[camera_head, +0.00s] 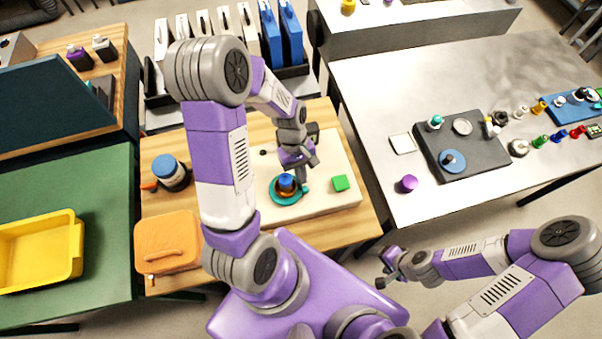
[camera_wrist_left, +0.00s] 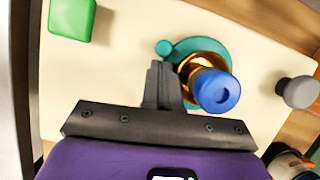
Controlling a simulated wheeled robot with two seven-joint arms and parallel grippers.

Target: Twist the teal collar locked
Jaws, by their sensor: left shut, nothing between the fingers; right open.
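The teal collar (camera_head: 283,198) lies on a cream board around a brass-coloured part with a blue top (camera_head: 286,181). In the left wrist view the collar (camera_wrist_left: 222,49) shows a small round lug (camera_wrist_left: 163,47) on its left side. The brass part and blue top (camera_wrist_left: 218,91) hide some of the ring. My left gripper (camera_head: 302,176) is shut and empty; in the wrist view its fingertips (camera_wrist_left: 160,68) are beside the collar, just below the lug. I cannot tell if they touch it. My right gripper (camera_head: 383,268) is open and empty, away from the board.
A green block (camera_head: 340,183) sits on the cream board (camera_head: 338,204), right of the collar. A grey knob (camera_wrist_left: 298,91) shows in the left wrist view. A blue-lidded jar (camera_head: 170,172) and an orange case (camera_head: 167,243) stand to the left on the wooden table.

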